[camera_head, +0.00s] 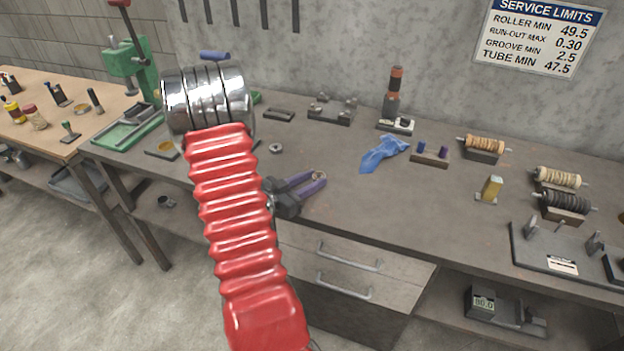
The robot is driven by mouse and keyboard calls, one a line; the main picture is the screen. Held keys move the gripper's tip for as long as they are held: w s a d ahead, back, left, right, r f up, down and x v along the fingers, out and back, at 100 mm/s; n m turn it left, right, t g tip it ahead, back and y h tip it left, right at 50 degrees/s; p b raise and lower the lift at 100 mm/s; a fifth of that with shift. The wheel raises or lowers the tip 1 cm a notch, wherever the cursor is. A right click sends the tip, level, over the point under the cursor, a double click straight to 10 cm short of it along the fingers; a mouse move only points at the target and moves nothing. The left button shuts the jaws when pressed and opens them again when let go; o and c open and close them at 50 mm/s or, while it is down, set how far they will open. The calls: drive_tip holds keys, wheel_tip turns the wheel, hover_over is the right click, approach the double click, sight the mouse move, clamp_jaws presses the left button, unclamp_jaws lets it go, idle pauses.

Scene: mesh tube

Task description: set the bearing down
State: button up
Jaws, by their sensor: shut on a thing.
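My gripper (320,177) has a dark grey body and two purple fingers. It shows just right of my red ribbed arm, over the front part of the grey workbench (345,205). The fingers are shut on the bearing (318,174), a small pale ring at their tips, partly hidden by them. Whether the bearing touches the bench top or hangs above it, I cannot tell. Another small metal ring (275,148) lies on the bench behind the gripper.
A blue cloth (383,153) and a block with blue and purple pegs (430,156) lie right of the gripper. A yellow block (490,188) and several wound rollers (485,145) stand farther right. A green press (132,62) stands left. Bare bench shows between gripper and cloth.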

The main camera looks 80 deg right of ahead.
drive_tip(key=o, duration=1.2)
drive_tip(key=shift+c, duration=0.2)
drive_tip(key=shift+r, duration=0.1)
drive_tip(key=v, duration=1.2)
